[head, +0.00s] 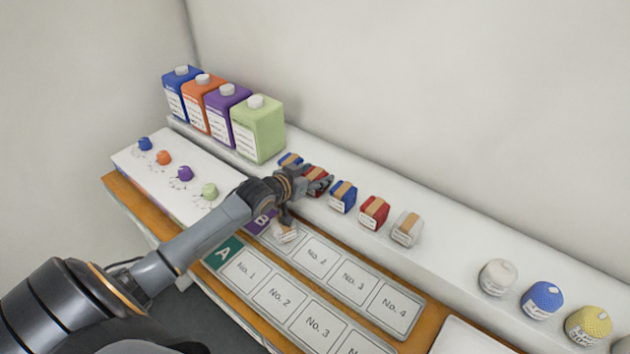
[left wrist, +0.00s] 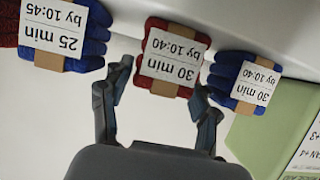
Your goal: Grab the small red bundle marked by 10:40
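The red bundle (left wrist: 154,85) with a tan band is in the middle of the left wrist view. Its upside-down tag reads "30 min by 10:40". In the head view the red bundle (head: 318,178) sits on the white ledge, partly hidden by my gripper. My left gripper (head: 308,192) is at this bundle. In the left wrist view the open fingers of the left gripper (left wrist: 161,80) are on either side of the bundle's near end, with no clear grip on it. Another red bundle (head: 374,212) sits farther right on the ledge. My right gripper is not in view.
Neighbouring blue bundles are close: one (left wrist: 243,82) tagged "by 10:40", one (left wrist: 85,45) tagged "by 10:45". A white bundle (head: 407,229) sits farther right. Coloured jugs (head: 258,130) stand left.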

